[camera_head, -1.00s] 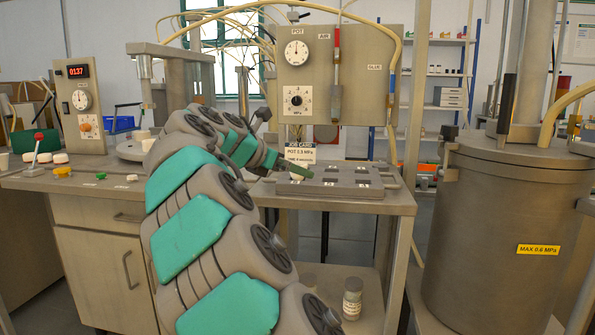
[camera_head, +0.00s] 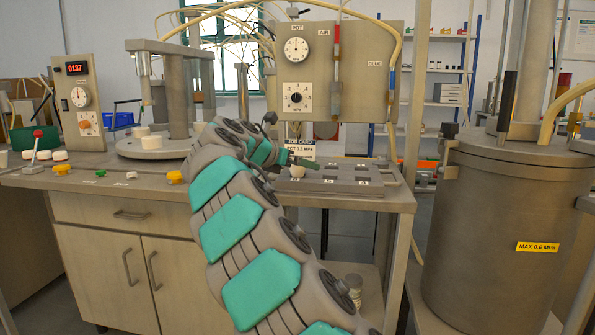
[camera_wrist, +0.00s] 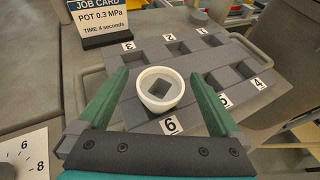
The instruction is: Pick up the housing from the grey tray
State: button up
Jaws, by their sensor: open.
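The housing (camera_wrist: 160,103) is a white round cup with a dark square inside. It sits upright in the grey tray (camera_wrist: 150,62), just behind the label 6. It also shows small and pale at the tray's left front in the head view (camera_head: 297,171). My gripper (camera_wrist: 158,76) is open, with one green finger on each side of the housing. A gap shows between the housing and both fingers. In the head view the fingers (camera_head: 300,161) are just above the tray's left part, and my arm hides some of the bench.
A job card (camera_wrist: 98,18) stands behind the tray's left corner. Several other numbered tray pockets look empty. A small grey cylinder (camera_wrist: 198,17) stands at the tray's far edge. A gauge panel (camera_head: 365,75) rises behind the tray. A press (camera_head: 170,95) stands to the left.

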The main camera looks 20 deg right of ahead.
jog(key=c, duration=1.4)
